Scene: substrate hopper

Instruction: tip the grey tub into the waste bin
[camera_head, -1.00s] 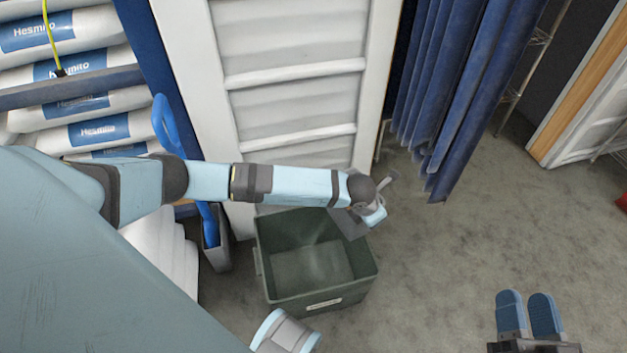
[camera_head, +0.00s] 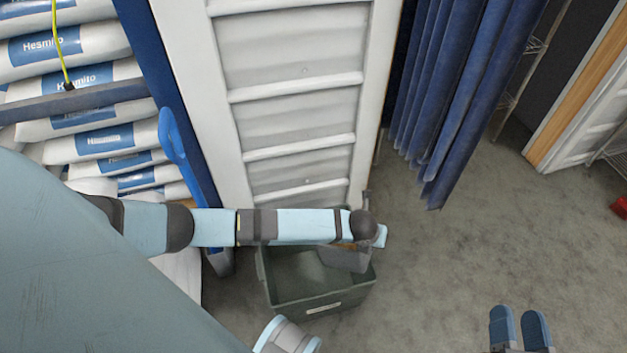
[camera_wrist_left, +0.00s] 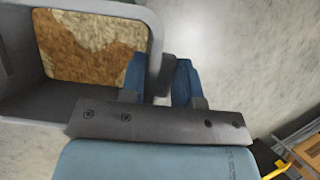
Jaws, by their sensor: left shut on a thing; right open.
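The dark green waste bin (camera_head: 318,302) stands on the floor, low in the middle of the head view, with its top open. The small grey tub (camera_head: 345,260) is over the bin's right part, partly covered by my left arm. In the left wrist view the tub (camera_wrist_left: 155,30) holds a brown and tan substrate (camera_wrist_left: 92,45). My left gripper (camera_wrist_left: 162,82) is shut on the tub's rim, one blue finger on each side of the wall. How far the tub is tilted I cannot tell. My right gripper (camera_head: 521,328) is open and empty, low at the right.
A white ribbed panel (camera_head: 290,90) rises just behind the bin. Bags (camera_head: 80,110) are stacked at the left, with a blue-handled tool (camera_head: 172,135) beside them. A blue curtain (camera_head: 455,95) hangs right of the panel. The floor (camera_head: 450,265) right of the bin is clear.

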